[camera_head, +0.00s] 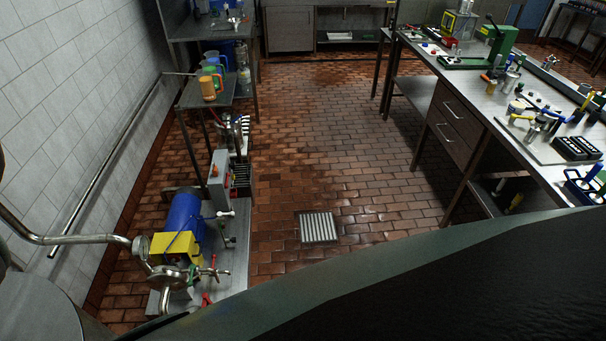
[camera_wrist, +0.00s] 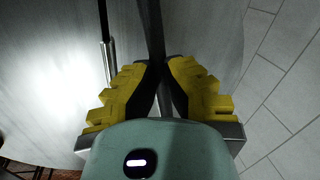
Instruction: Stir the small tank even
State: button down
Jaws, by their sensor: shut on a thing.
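My gripper (camera_wrist: 161,80) shows in the wrist view, its two yellow padded fingers closed on a dark upright rod (camera_wrist: 152,30). The lower part of the rod is hidden behind the fingers and the gripper body. A broad grey metal surface (camera_wrist: 50,70) fills the left of the wrist view; I cannot tell if it is the small tank. In the head view a grey rounded vessel (camera_head: 38,312) is cut off at the bottom left corner; its inside does not show. My gripper is not visible in the head view.
A thin black rod with a silver end (camera_wrist: 109,55) stands left of my gripper. Grey wall tiles (camera_wrist: 285,70) lie to the right. The head view shows a blue pump motor (camera_head: 186,214), pipework, a cluttered workbench (camera_head: 480,105) and clear brick floor around a drain grate (camera_head: 318,228).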

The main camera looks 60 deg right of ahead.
jog(key=shift+w+a+f+m+h+b, duration=0.45)
jog(key=shift+m+b, duration=0.75)
jog(key=shift+b, duration=2.75)
jog(key=w+b, duration=0.1)
jog(key=b, duration=0.2)
jog(key=shift+a+m, duration=0.3)
jog(key=shift+a, duration=0.1)
jog(key=shift+w+a+r+b, duration=0.1)
jog(key=shift+r+b, duration=0.05)
jog(key=shift+b, duration=0.25)
jog(key=c, duration=1)
grip_release()
jog(key=shift+r, duration=0.1)
jog(key=shift+o, duration=0.2)
jog(key=shift+a, duration=0.1)
jog(key=shift+r, duration=0.2)
notch_tip(320, 180, up, 12)
jog(key=s+d, duration=0.1)
jog(key=s, duration=0.1)
jog(key=shift+d+f, duration=0.25)
